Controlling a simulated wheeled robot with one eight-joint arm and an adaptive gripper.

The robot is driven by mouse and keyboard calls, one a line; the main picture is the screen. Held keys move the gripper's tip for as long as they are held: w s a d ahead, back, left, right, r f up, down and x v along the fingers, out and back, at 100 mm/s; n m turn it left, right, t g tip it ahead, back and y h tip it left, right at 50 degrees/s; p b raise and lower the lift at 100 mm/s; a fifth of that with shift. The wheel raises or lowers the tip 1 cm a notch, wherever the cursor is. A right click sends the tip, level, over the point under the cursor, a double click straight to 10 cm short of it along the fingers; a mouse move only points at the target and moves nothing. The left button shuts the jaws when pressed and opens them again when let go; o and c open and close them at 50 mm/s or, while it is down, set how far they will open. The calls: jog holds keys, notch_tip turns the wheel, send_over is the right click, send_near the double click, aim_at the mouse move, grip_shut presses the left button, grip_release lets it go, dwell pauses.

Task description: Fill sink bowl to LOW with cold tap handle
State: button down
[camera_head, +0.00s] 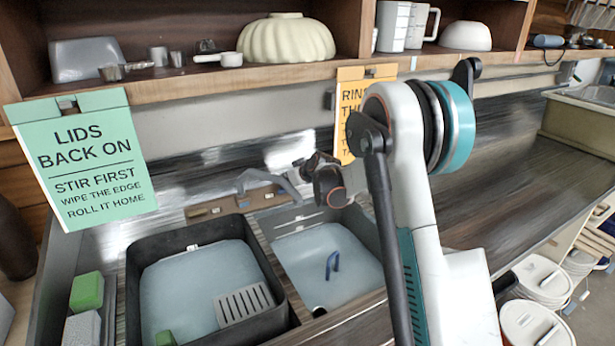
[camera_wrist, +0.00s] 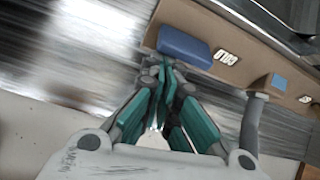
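The cold tap handle (camera_wrist: 185,46) is a blue block on a tan deck (camera_wrist: 225,60) beside a label that seems to read COLD. My gripper (camera_wrist: 163,68) has its fingertips together just beside the handle. I cannot tell whether they touch it. In the head view my gripper (camera_head: 318,172) is behind the sink, near the grey spout (camera_head: 262,178), and hides part of the deck (camera_head: 205,210). The right sink bowl (camera_head: 365,228) has a pale blue floor or water surface with a small blue looped object (camera_head: 332,265) in it. No LOW mark is legible.
A black tub (camera_head: 135,290) with pale blue contents and a grey slotted piece (camera_head: 243,304) fills the left side. A shelf (camera_head: 200,80) with bowls runs above the sink. A green sign (camera_head: 85,160) hangs left. The right counter (camera_head: 500,160) is clear.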

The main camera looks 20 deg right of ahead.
jog(key=shift+s+f, duration=0.2)
jog(key=shift+f, duration=0.05)
jog(key=shift+s+d+f, duration=0.15)
jog(key=shift+d, duration=0.2)
jog(key=shift+s+d, duration=0.1)
jog(key=shift+s, duration=0.15)
jog(key=r+v, duration=0.1)
jog(key=v, duration=1)
jog(key=shift+a+r, duration=0.2)
jog(key=shift+a, duration=0.1)
